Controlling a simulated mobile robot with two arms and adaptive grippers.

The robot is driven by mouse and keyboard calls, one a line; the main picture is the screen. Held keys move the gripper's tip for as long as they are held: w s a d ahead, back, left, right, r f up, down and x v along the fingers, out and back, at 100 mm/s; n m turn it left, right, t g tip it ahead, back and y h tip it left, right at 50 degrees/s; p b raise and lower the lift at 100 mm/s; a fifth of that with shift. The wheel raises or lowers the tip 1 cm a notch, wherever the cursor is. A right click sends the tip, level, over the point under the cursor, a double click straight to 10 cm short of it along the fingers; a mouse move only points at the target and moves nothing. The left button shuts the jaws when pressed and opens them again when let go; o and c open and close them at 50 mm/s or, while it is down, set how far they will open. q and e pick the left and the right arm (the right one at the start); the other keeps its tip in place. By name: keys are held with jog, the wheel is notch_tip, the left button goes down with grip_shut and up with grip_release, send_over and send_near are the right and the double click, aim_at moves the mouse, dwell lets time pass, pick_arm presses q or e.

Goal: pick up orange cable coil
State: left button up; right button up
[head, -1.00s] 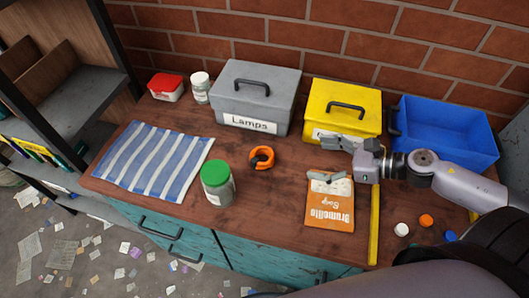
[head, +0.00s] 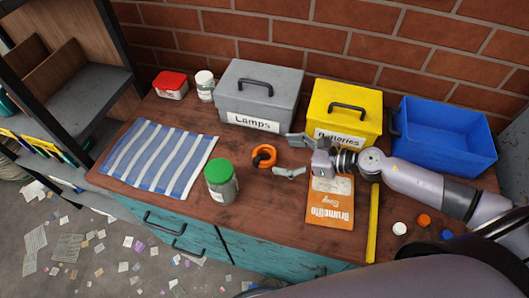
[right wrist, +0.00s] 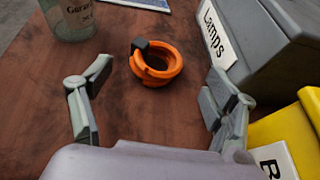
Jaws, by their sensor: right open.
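The orange cable coil (head: 264,155) lies on the wooden bench top, in front of the grey Lamps box, with a dark clip on it. In the right wrist view the coil (right wrist: 156,63) lies ahead of my fingertips, roughly midway between them. My right gripper (head: 291,156) is open and empty, just right of the coil and apart from it. Its two spread fingers also show in the right wrist view (right wrist: 160,100). My left gripper is not in view.
The grey Lamps box (head: 258,92) and yellow Batteries box (head: 343,110) stand behind. A green-lidded jar (head: 220,182) stands left of the coil. An orange soup packet (head: 330,205) lies under my right arm. A blue bin (head: 445,135) is at right, a striped cloth (head: 160,158) at left.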

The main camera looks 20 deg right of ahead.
aim_at(259, 152)
jog(key=shift+x, duration=1.15)
jog(key=shift+w+a+p, duration=0.15)
jog(key=shift+a+p, duration=0.05)
jog(key=shift+p, duration=0.2)
jog(key=p+x, duration=0.1)
jog(key=x, duration=0.2)
jog(key=shift+w+a, duration=0.1)
jog(key=shift+a, duration=0.1)
jog(key=shift+w+a+f, duration=0.3)
jog(key=shift+a+f, duration=0.1)
jog(key=shift+c, duration=0.4)
jog(key=c, duration=1.2)
jog(key=shift+c, duration=0.2)
jog(key=shift+r, duration=0.2)
